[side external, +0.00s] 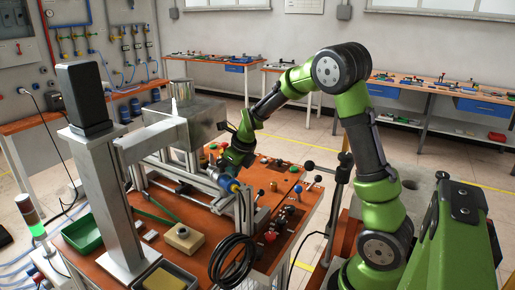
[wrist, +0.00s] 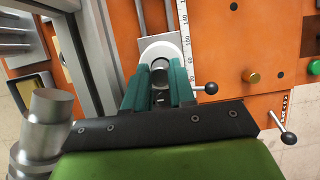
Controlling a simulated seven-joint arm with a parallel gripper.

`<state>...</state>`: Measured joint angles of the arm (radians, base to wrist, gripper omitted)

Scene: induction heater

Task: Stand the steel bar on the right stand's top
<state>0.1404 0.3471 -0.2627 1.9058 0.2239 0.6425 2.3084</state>
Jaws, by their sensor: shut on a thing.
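In the wrist view my gripper (wrist: 158,85) points down with its two teal fingers close together. They are shut on a short round grey piece, which I take to be the steel bar (wrist: 160,72); only its end shows between the fingers. Just beyond the fingertips is a pale round-ended part (wrist: 158,45) on a grey plate, perhaps a stand's top. I cannot tell whether the bar touches it. Which stand is the right one is unclear.
Aluminium profiles (wrist: 85,60) run close to the left of my fingers. A stepped metal cylinder (wrist: 45,125) stands at lower left. Ball-ended levers (wrist: 288,137) and a brass button (wrist: 253,76) are to the right. A tall grey column (side external: 108,200) stands at the bench's front left.

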